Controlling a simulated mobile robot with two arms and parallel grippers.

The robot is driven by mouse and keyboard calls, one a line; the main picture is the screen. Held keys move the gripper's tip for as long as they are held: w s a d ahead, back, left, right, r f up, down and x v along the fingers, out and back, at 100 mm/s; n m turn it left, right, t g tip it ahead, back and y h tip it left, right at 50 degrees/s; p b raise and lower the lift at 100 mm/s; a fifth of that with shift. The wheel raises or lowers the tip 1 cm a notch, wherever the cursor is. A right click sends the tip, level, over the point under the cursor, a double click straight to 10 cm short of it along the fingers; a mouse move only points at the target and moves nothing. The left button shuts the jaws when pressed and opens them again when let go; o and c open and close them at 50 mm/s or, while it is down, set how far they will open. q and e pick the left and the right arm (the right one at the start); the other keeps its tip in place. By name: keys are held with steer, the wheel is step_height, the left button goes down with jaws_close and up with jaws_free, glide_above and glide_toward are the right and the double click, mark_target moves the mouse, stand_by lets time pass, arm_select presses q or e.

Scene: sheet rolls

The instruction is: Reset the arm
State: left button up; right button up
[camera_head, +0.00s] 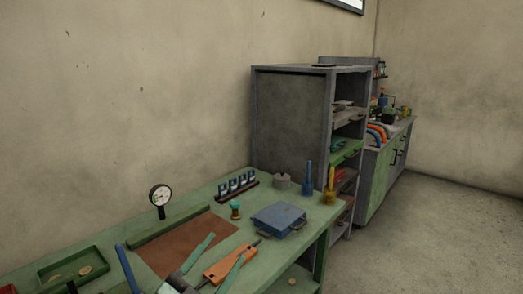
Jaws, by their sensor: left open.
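My left gripper (228,246) is low in the head view, over the front part of the green workbench (165,212). Its two fingers look like teal strips standing apart, open. An orange tool (220,268) shows between them, and I see no grip on it. I cannot tell how high the fingers are above the bench. The arm behind is mostly cut off by the lower edge. My right gripper is not in view.
On the bench are a brown mat (170,252), a dial gauge (159,196), a green tray (75,270), a blue case (278,220) and a yellow brush (329,188). A grey shelf unit (290,115) stands behind. Open floor (440,235) lies at right.

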arm_select(q)
steer(key=s+a+f+n+g+y, duration=0.3)
steer(key=a+f+n+y, duration=0.35)
steer(key=f, duration=0.25)
steer(key=s+a+f+n+g+y, duration=0.2)
steer(key=s+a+f+n+y, duration=0.1)
steer(key=a+f+n+y, duration=0.35)
steer(key=s+d+f+m+g+h, duration=0.1)
steer(key=s+f+g, duration=0.5)
steer(key=s, duration=0.5)
steer(key=s+f+m+g+h, duration=0.1)
steer(key=s+f+g, duration=0.3)
steer(key=s+f, duration=0.55)
step_height(320, 180, down, 24)
steer(key=s+f+g, duration=0.1)
steer(key=s, duration=0.1)
steer(key=s+a+f+g, duration=0.1)
steer(key=s+a+f, duration=0.2)
steer(key=s+f, duration=1.3)
steer(key=shift+s+g+y, duration=0.3)
steer(key=shift+s, duration=0.2)
